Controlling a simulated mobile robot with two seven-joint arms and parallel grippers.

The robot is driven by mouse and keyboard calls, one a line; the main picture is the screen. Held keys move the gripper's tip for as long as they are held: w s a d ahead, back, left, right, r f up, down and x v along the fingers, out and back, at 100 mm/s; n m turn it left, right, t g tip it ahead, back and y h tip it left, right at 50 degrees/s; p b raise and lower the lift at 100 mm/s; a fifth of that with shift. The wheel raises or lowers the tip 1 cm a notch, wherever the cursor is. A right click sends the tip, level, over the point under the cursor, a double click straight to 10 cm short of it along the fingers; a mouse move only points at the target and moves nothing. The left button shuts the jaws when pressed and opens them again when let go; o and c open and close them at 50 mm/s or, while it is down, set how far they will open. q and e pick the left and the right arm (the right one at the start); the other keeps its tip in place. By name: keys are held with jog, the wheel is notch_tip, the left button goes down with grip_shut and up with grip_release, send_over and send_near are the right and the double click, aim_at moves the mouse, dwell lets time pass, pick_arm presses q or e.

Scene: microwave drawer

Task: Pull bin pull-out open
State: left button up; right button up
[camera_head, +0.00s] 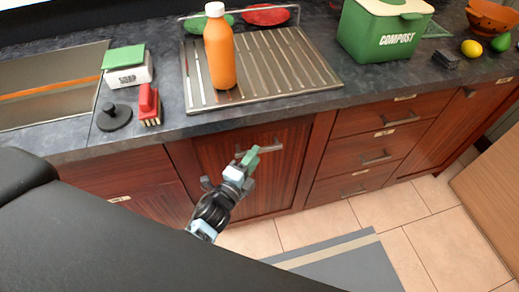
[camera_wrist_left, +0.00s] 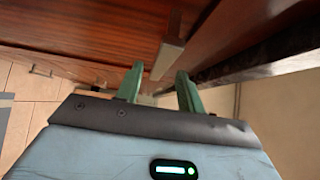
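The bin pull-out appears to be the tall reddish wooden front (camera_head: 245,182) below the drainboard; it looks shut. Its metal bar handle (camera_head: 268,146) runs across near the top. My left gripper (camera_head: 249,157) is at this handle, with green fingertips covering part of it. In the left wrist view, my left gripper (camera_wrist_left: 159,88) has its two green fingers apart. The handle (camera_wrist_left: 168,56) shows between and just beyond the fingertips, against the wooden front (camera_wrist_left: 90,25). I cannot tell whether the fingers touch it. My right gripper is not in view.
Drawers (camera_head: 372,150) with bar handles stand right of the front. The countertop (camera_head: 165,100) overhangs above, holding an orange bottle (camera_head: 219,55), a soap box (camera_head: 127,70), a red brush (camera_head: 149,104) and a green compost bin (camera_head: 380,32). A grey mat (camera_head: 345,268) lies on the tiled floor.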

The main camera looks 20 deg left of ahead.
pick_arm(q)
jog(key=shift+w+d, duration=0.2)
jog(key=shift+w, duration=0.75)
jog(key=shift+w+d, duration=0.15)
jog(key=shift+w, duration=0.75)
jog(key=shift+c, duration=0.2)
grip_shut()
